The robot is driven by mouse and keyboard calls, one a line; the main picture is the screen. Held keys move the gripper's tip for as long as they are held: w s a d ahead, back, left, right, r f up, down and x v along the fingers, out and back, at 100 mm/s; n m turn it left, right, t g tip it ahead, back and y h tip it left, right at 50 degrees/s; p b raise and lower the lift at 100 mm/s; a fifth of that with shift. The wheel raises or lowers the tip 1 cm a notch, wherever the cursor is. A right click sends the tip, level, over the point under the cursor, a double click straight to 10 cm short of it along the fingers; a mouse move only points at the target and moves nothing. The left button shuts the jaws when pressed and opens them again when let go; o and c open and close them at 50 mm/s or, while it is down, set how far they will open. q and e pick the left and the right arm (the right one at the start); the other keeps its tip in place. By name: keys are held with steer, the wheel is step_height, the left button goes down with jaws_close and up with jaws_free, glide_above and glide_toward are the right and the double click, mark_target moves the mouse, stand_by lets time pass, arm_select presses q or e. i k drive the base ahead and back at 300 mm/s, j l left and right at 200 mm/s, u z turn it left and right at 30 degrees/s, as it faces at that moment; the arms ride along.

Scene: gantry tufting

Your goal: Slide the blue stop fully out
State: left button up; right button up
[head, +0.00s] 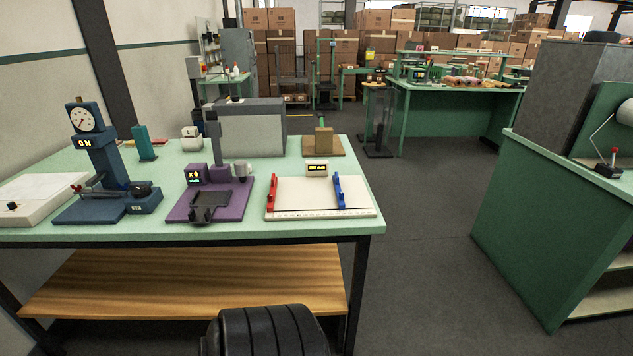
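The blue stop (339,190) stands upright on the right part of a white board (305,198) with a ruled scale along its front edge. A red stop (271,193) stands at the board's left end. A small display box (317,169) with lit yellow characters sits at the board's back edge, between the stops. The board lies on the green bench top near its right end. Neither of my grippers shows in the head view.
The green bench (352,228) also holds a purple device (212,200), a blue gauge stand (97,160), a grey box (251,132) and a wooden block stand (323,140). Dark floor is clear right of the bench, before a green cabinet (530,240).

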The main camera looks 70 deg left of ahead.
mark_target(342, 204)
steer(key=u, duration=2.05)
